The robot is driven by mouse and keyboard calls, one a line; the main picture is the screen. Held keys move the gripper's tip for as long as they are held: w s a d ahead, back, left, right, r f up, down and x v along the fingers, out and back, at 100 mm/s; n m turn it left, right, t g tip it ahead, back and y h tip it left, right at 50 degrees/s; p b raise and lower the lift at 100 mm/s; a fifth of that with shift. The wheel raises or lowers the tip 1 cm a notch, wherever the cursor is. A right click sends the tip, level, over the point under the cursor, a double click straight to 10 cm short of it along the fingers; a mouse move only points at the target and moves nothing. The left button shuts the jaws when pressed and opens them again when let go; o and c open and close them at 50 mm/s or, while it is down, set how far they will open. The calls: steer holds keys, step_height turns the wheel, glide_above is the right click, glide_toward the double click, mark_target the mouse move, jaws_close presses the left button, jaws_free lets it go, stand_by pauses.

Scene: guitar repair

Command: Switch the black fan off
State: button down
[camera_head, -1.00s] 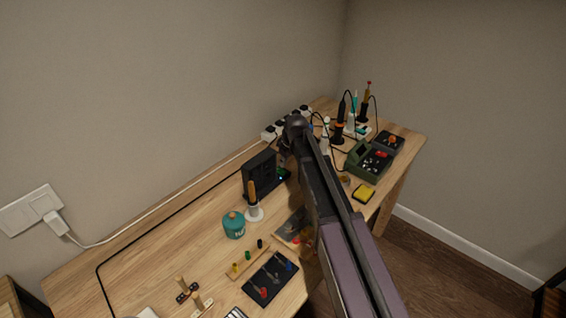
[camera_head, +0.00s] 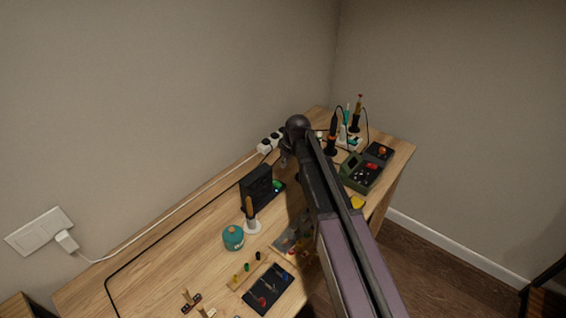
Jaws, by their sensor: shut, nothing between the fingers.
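The black fan (camera_head: 256,189) is a dark upright box near the back edge of the wooden workbench, left of my arm. A bright green spot (camera_head: 278,185) shows at the foot of its right side; I cannot tell whether it is a switch or a light. My gripper (camera_head: 284,160) hangs below the arm's far end, above and right of the fan, and appears apart from it. It is shut and empty. My arm hides part of the bench behind it.
A white power strip (camera_head: 270,142) lies behind the fan. A white-based holder with a wooden handle (camera_head: 251,215) and a teal pot (camera_head: 233,238) stand close in front. A green device (camera_head: 360,172) and soldering tools (camera_head: 333,135) stand right of the arm.

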steer(key=shift+p+v, duration=0.85)
steer(key=shift+v, duration=0.3)
steer(key=shift+w+a+r+y, duration=0.2)
steer(key=shift+w+a+y, duration=0.1)
steer(key=shift+w+a, duration=0.15)
steer(key=shift+w+f, duration=0.1)
steer(key=b, duration=1)
glide_above(276, 183)
step_height(276, 183, down, 10)
steer(key=shift+d+r, duration=0.1)
steer(key=shift+d, duration=0.05)
steer(key=shift+w+f+b, duration=0.1)
steer(key=shift+f+b, duration=1.6)
steer(key=shift+b, duration=0.05)
